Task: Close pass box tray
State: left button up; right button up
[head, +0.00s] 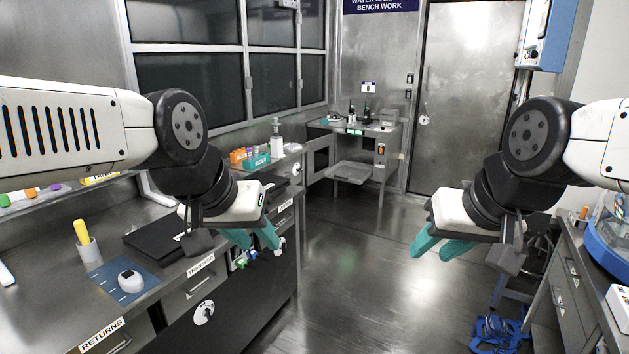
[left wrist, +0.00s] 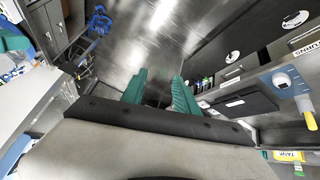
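The pass box tray looks like the flat grey metal tray (head: 352,172) that sticks out low at the back of the room, under a small metal bench (head: 358,128) by the far wall. It appears pulled out. A small metal door panel (head: 318,160) stands to its left. My left gripper (head: 253,239) is open and empty in front of the left counter, far from the tray. Its two teal fingers show apart in the left wrist view (left wrist: 160,88). My right gripper (head: 441,243) is open and empty above the floor on the right, also far from the tray.
The left counter holds a blue mat (head: 113,290), a white device (head: 130,281), a cup (head: 88,251) and a black case (head: 150,238). A blue object (head: 497,334) lies low on the right beside a bench (head: 571,285). The floor (head: 345,260) between is clear.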

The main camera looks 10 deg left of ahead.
aim_at(349, 171)
jog(key=i+l+z, duration=0.1)
jog(key=i+z, duration=0.4)
jog(key=i, duration=3.1)
jog(key=i+u, duration=0.1)
jog(key=i, duration=0.55)
jog(key=i+l+u, duration=0.1)
jog(key=i, duration=0.5)
jog(key=i+l+u, duration=0.1)
jog(key=i, duration=0.55)
jog(key=i+l+u, duration=0.2)
jog(key=i+u, duration=0.2)
jog(key=i+l+u, duration=0.85)
jog(key=i+l, duration=0.05)
